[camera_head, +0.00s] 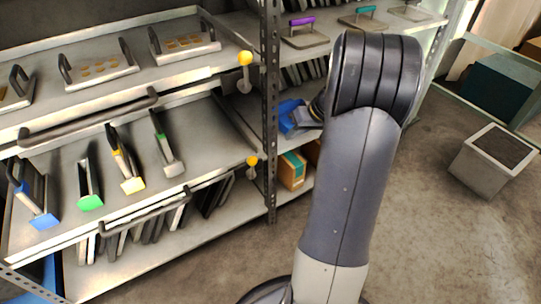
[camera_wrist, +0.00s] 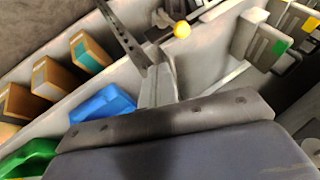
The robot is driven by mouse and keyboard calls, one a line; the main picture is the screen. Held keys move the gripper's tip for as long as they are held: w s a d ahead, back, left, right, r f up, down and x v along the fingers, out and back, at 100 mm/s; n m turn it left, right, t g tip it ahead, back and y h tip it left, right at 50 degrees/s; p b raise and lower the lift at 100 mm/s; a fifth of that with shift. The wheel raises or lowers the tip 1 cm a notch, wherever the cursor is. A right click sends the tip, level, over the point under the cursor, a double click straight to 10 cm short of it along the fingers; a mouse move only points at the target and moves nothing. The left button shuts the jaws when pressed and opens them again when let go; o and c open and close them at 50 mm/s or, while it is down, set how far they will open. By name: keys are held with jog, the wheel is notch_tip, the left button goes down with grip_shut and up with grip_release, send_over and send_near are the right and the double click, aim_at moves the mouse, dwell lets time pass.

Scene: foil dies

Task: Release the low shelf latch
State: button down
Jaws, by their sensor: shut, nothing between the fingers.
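The low shelf latch (camera_head: 252,161) has a round yellow knob at the right front corner of the lower pull-out shelf, beside the dark upright post. A yellow knob, apparently this latch (camera_wrist: 182,29), shows near the top middle of the wrist view. My gripper (camera_wrist: 157,75) is shut and empty in the wrist view, its pale fingers pointing toward the post. The knob lies just beyond and right of the fingertips, with no visible contact.
A second yellow-knobbed latch (camera_head: 244,58) is on the shelf above. The perforated post (camera_head: 270,110) stands close by. A blue bin (camera_wrist: 104,104) and orange boxes (camera_wrist: 52,78) sit left of my fingers. Floor right of my arm is partly clear.

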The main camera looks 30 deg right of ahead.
jog(key=shift+w+d+f, duration=0.15)
jog(key=shift+d+f, duration=0.1)
jog(key=shift+d, duration=0.25)
jog(key=b, duration=0.4)
send_near(253, 168)
jog(key=shift+w+f, duration=1.3)
jog(key=shift+w, duration=0.2)
